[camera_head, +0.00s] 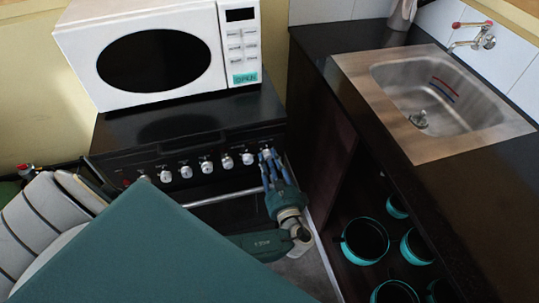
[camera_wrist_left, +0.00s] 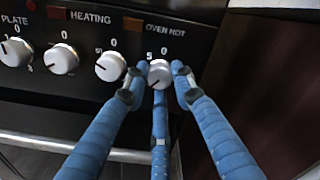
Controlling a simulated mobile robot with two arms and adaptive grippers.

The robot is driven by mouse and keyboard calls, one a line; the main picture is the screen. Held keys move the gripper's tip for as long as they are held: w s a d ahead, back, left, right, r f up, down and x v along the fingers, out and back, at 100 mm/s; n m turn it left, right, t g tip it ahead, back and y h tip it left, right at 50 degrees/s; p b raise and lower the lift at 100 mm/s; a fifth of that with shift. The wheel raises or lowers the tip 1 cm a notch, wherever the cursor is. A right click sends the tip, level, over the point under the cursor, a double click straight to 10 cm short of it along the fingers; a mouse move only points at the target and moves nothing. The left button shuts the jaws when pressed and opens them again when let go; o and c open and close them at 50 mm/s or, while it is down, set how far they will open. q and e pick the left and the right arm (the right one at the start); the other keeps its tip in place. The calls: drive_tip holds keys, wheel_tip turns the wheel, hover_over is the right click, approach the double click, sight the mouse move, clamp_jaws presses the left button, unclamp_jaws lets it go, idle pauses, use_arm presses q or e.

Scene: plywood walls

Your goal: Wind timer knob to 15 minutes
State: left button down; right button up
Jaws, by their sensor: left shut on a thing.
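The stove (camera_head: 185,150) has a black front panel with a row of white knobs. The rightmost knob (camera_wrist_left: 160,74) has a "0" above it and "OVEN HOT" printed above that. Its dark pointer mark faces the lower left in the left wrist view. My left gripper (camera_head: 267,156) is at the right end of the panel. Its blue fingers (camera_wrist_left: 158,82) are closed around this rightmost knob, one on each side and one below. My right gripper is not in view.
A white microwave (camera_head: 155,55) stands on the stove. A black counter (camera_head: 470,190) with a steel sink (camera_head: 440,95) is to the right. Teal-rimmed pots (camera_head: 365,240) sit in the open shelf below. A striped cushioned thing (camera_head: 45,215) is at the left.

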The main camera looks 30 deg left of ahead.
use_arm(q)
drive_tip(key=shift+s+d+f+n, duration=0.1)
drive_tip(key=shift+d+f+n, duration=0.15)
drive_tip(key=shift+f+n, duration=0.1)
idle(0.8)
drive_tip(key=c, duration=1.4)
unclamp_jaws()
drive_tip(key=shift+c, duration=0.2)
drive_tip(key=shift+r, duration=0.15)
drive_tip(key=v, duration=1.2)
